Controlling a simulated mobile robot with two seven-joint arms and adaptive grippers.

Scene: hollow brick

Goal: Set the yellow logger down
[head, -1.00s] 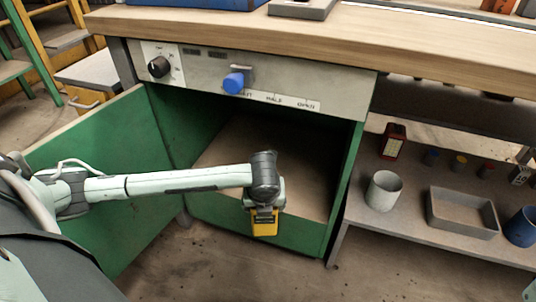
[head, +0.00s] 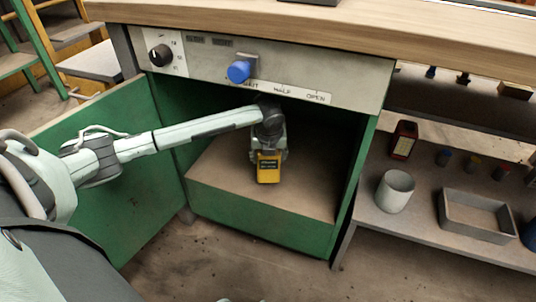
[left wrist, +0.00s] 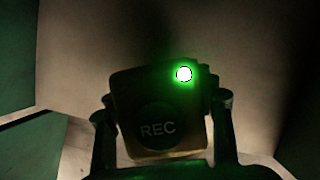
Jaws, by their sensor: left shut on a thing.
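The yellow logger (head: 268,169) is a small yellow box with a dark panel. My left gripper (head: 267,152) is shut on it, inside the open green cabinet, over the brown cabinet floor (head: 225,175). Whether the logger touches the floor cannot be told. In the left wrist view the logger (left wrist: 155,100) sits between the two fingers of my left gripper (left wrist: 163,125), with a REC button and a lit green light. My right gripper is not in view.
The cabinet's green door (head: 110,170) stands open at left. A panel with a blue knob (head: 239,71) and a black knob (head: 160,55) is above the opening. At right, a shelf holds a white cup (head: 395,190), a grey tray (head: 478,214) and a red device (head: 403,140).

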